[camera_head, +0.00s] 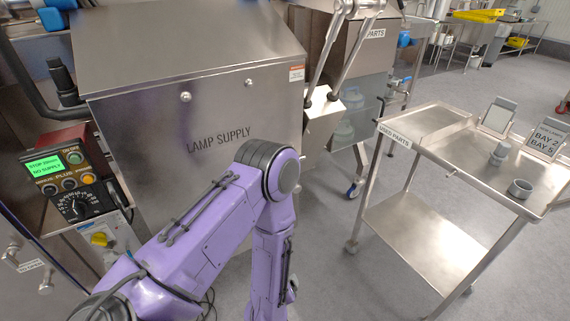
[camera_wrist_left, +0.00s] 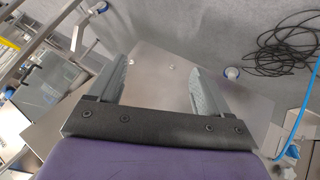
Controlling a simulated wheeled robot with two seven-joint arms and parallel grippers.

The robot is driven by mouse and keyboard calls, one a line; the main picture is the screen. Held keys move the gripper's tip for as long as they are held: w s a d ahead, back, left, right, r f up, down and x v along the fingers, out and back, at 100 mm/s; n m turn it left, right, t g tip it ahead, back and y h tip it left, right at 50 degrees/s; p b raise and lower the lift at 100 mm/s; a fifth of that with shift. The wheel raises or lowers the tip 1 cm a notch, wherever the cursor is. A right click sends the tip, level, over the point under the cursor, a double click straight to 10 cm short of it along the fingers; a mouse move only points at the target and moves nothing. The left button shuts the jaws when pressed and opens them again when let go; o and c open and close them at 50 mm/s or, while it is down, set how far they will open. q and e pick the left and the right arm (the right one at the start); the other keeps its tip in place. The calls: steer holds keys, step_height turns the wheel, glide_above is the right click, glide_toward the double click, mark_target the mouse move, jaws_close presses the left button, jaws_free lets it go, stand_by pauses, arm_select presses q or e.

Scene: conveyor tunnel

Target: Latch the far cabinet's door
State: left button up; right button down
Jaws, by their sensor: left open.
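A steel cabinet marked LAMP SUPPLY (camera_head: 215,110) fills the upper left of the head view, with two round studs on its flat front. Behind it to the right is another steel cabinet (camera_head: 345,100) with a glazed front, under a partly hidden PARTS sign. I cannot tell which is the far cabinet, and no latch shows clearly. My purple left arm crosses in front of the LAMP SUPPLY cabinet. My right gripper is out of view.
A control box (camera_head: 65,180) with a lit green screen stands at left. A two-tier steel cart (camera_head: 425,235) stands at right, holding cups and signs. Grey floor lies clear between cart and cabinets. The wrist view shows coiled black cable (camera_wrist_left: 285,45), casters and a blue hose (camera_wrist_left: 298,125).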

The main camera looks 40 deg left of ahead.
arm_select(q)
steer(key=w+d+r+n+t+y+b, duration=0.1)
steer(key=w+n+t+y+b, duration=0.15)
steer(key=w+n+b, duration=0.55)
steer(key=w+r+n+t+y+b, duration=0.2)
steer(key=w+n+t, duration=0.15)
steer(key=w, duration=0.85)
steer(key=w+a+r+n+g+y+b, duration=0.3)
steer(key=a+r+n+g+y+b, duration=0.15)
steer(key=r+n, duration=0.65)
steer(key=w+a+r+n+g+y+b, duration=0.35)
steer(key=r+n+b, duration=0.3)
steer(key=n, duration=0.75)
steer(key=shift+n+t, duration=0.35)
steer(key=shift+t, duration=0.05)
steer(key=x, duration=0.6)
steer(key=b+x, duration=0.1)
steer(key=x, duration=0.2)
steer(key=shift+w+r, duration=0.15)
steer(key=shift+r, duration=0.25)
steer(key=shift+w+a, duration=0.1)
steer(key=shift+a, duration=0.2)
steer(key=shift+d, duration=0.1)
steer(key=c, duration=1)
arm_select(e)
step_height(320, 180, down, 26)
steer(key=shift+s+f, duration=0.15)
